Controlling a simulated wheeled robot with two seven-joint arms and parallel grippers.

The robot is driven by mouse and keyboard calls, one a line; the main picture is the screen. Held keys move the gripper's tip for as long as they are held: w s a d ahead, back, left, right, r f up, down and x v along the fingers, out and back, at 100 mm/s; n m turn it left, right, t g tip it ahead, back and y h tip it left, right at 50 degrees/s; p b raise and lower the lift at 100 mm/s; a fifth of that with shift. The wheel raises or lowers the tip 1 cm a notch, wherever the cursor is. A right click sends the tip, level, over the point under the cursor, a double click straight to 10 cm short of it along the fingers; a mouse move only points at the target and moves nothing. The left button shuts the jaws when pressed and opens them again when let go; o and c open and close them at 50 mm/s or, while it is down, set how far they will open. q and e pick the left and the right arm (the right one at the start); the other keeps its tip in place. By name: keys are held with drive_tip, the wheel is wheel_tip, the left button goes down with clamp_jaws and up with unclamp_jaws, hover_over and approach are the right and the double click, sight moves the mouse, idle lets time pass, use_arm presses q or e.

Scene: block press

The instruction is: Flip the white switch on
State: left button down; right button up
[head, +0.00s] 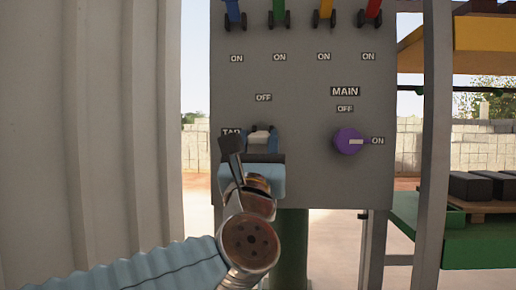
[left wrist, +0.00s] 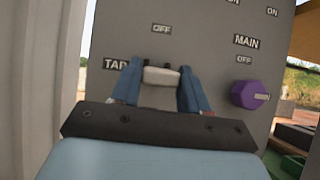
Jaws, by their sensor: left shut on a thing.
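The white switch (head: 261,131) is on the grey control panel (head: 310,185), below an "OFF" label and beside a partly hidden label starting "TA". My left gripper (head: 261,138) is at the switch, with one finger on each side of it. In the left wrist view the white switch (left wrist: 161,76) sits between the two blue fingers of the left gripper (left wrist: 160,82), which are shut on it. The lower part of the switch and any label below it are hidden by my gripper. My right gripper is not in view.
A purple MAIN knob (head: 348,141) is right of the switch, its pale mark toward "ON". Several coloured levers (head: 323,12) line the panel's top. A corrugated wall (head: 90,130) stands at left. A rack with dark blocks (head: 470,186) is at right.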

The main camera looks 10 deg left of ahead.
use_arm(q)
drive_tip(key=shift+f, duration=0.1)
idle(0.4)
drive_tip(key=c, duration=0.6)
unclamp_jaws()
drive_tip(key=shift+c, duration=0.2)
drive_tip(key=v, duration=1.4)
drive_tip(key=shift+w, duration=0.15)
drive_tip(key=shift+f, duration=0.15)
